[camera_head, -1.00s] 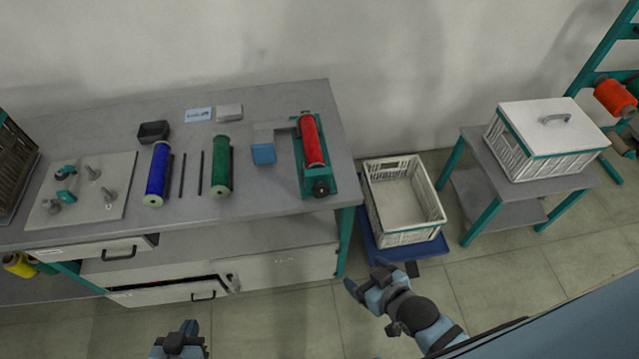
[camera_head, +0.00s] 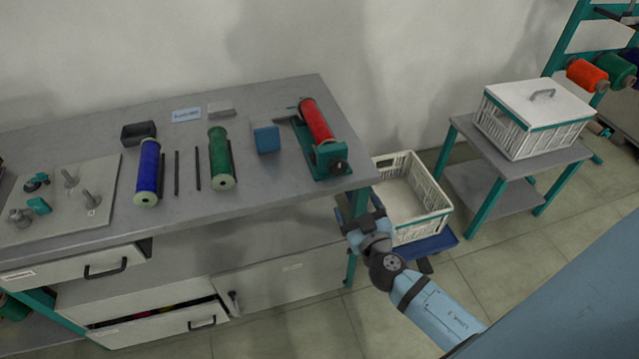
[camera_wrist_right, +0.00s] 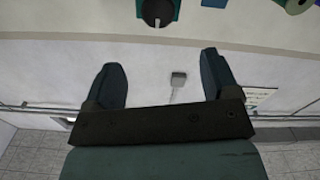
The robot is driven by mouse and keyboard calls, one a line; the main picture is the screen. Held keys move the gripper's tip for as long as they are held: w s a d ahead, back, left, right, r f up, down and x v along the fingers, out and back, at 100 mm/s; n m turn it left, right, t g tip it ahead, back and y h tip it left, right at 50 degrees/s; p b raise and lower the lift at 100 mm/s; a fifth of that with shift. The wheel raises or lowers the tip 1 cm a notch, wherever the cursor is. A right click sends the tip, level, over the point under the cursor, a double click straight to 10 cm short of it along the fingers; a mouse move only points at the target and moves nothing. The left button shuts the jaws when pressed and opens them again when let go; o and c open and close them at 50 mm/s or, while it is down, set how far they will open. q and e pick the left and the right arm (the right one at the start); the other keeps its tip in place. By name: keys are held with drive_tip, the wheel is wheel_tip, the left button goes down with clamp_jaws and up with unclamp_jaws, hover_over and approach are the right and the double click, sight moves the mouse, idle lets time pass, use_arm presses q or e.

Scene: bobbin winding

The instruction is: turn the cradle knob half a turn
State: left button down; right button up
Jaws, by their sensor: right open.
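The cradle (camera_head: 331,155) is a teal frame at the right end of the bench, with a red bobbin (camera_head: 316,120) lying in it. The cradle knob (camera_head: 340,166) is black and round, on the cradle's front end. It also shows at the top of the right wrist view (camera_wrist_right: 157,12), with a pale mark at its edge. My right gripper (camera_head: 358,208) is open and empty, in front of the bench edge and lower than the knob, apart from it. Its two fingers (camera_wrist_right: 162,68) are spread in the wrist view. My left gripper is out of view.
A lidded crate (camera_head: 532,118) sits on a side table. The bench front between the bobbins and cradle is clear.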

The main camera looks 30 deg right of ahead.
sight(339, 169)
drive_tip(key=p+x, duration=0.3)
drive_tip(key=x, duration=1)
drive_tip(key=shift+d+r, duration=0.15)
drive_tip(key=shift+r, duration=0.05)
drive_tip(key=shift+w+d+p, duration=0.1)
drive_tip(key=shift+w+p, duration=0.2)
drive_tip(key=shift+w, duration=0.15)
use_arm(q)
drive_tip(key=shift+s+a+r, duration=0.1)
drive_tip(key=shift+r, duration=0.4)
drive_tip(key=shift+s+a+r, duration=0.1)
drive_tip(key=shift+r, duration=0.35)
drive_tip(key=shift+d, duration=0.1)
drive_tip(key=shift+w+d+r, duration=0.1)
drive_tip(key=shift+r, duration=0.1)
use_arm(e)
drive_tip(key=shift+f, duration=0.1)
drive_tip(key=c, duration=0.9)
